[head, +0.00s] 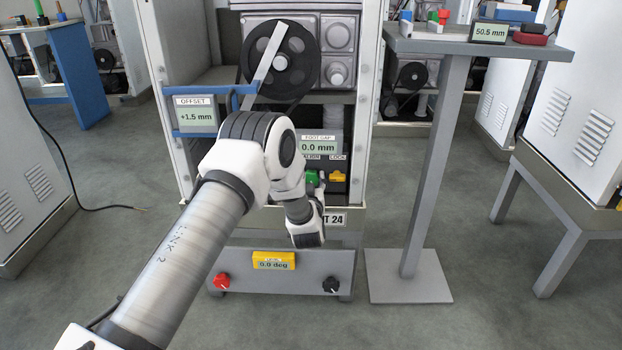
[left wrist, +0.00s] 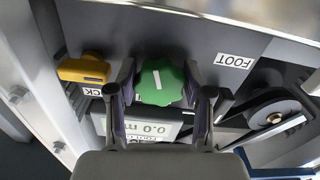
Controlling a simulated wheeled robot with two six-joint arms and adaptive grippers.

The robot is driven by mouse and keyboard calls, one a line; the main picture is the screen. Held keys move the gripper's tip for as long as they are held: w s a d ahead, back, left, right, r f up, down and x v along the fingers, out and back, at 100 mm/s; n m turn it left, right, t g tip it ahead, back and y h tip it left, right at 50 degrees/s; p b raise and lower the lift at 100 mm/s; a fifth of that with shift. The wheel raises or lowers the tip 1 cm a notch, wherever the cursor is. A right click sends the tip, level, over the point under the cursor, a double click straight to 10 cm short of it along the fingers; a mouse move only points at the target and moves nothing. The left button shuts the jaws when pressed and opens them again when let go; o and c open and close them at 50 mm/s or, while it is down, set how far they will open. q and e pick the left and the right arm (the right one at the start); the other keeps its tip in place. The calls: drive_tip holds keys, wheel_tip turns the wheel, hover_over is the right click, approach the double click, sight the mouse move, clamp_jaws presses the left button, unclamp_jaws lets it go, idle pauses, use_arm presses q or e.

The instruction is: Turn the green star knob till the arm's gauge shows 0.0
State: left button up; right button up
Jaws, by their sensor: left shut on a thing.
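The green star knob (head: 311,178) sits low in the cabinet front under the label ALIGN. In the left wrist view the knob (left wrist: 160,84) shows a white pointer line that is close to upright in the picture. My left gripper (left wrist: 160,88) is shut on it, one finger at each side. In the head view my left arm hides part of the knob's surroundings. The OFFSET gauge (head: 195,115) hangs on a blue arm (head: 228,92) and reads +1.5 mm. The FOOT GAP gauge (head: 317,147) above the knob reads 0.0 mm. My right gripper is out of view.
A yellow LOCK knob (head: 337,176) is close beside the green one. A black wheel (head: 279,58) is above. A base unit (head: 338,262) has a red knob (head: 221,281), a black knob (head: 330,285) and a 0.0 deg gauge (head: 273,260). A grey stand (head: 425,150) is at right.

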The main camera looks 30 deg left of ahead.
use_arm(q)
drive_tip(key=m+p, duration=0.4)
drive_tip(key=p, duration=0.1)
drive_tip(key=shift+a+r+m, duration=0.1)
drive_tip(key=shift+r+m, duration=0.15)
drive_tip(key=shift+m, duration=0.05)
drive_tip(key=m+p, duration=0.2)
drive_tip(key=m, duration=0.1)
drive_tip(key=shift+s+f, duration=0.1)
drive_tip(key=shift+f+m+p, duration=0.1)
drive_tip(key=shift+m+p, duration=0.85)
drive_tip(key=shift+m, duration=0.55)
drive_tip(key=o, duration=0.9)
